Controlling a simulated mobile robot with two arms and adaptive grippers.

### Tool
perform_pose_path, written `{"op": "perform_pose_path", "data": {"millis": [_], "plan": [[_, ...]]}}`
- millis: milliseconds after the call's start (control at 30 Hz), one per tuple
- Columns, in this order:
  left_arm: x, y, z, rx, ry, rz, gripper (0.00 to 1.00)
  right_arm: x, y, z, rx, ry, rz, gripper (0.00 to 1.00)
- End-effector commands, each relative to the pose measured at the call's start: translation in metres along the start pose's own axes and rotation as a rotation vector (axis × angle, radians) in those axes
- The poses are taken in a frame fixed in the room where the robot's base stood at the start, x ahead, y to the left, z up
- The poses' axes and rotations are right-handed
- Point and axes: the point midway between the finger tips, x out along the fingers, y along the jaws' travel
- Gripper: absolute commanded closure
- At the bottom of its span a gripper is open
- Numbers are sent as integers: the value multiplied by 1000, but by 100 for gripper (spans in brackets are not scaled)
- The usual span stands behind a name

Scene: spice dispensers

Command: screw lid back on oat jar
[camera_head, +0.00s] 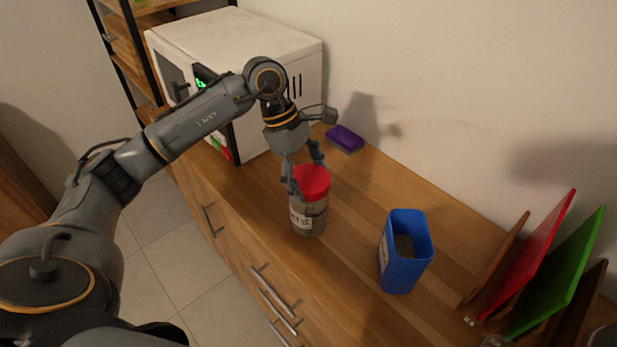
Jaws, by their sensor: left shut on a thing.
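The oat jar (308,221) stands upright on the wooden counter, a clear jar with a white label partly showing letters. A red lid (312,182) sits at the top of the jar; I cannot tell whether it is threaded on. My left gripper (304,177) reaches down from above, its fingers on either side of the red lid, shut on it. The near finger hides part of the lid's left side. My right gripper does not show.
A blue open container (405,255) with grainy contents stands right of the jar. A white microwave (235,65) is behind on the left. A purple sponge (344,138) lies by the wall. Red (530,255) and green boards (560,275) stand in a rack at right. Counter between jar and container is clear.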

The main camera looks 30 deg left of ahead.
Motion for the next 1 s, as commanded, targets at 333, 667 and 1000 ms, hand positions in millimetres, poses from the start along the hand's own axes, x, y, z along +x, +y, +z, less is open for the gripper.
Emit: {"op": "perform_pose_path", "data": {"millis": [333,667,1000], "plan": [[3,1,0,349,-2,-143,51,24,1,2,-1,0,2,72],[3,1,0,635,-2,-261,51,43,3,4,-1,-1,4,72],[1,0,0,704,-3,-291,51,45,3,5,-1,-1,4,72]]}}
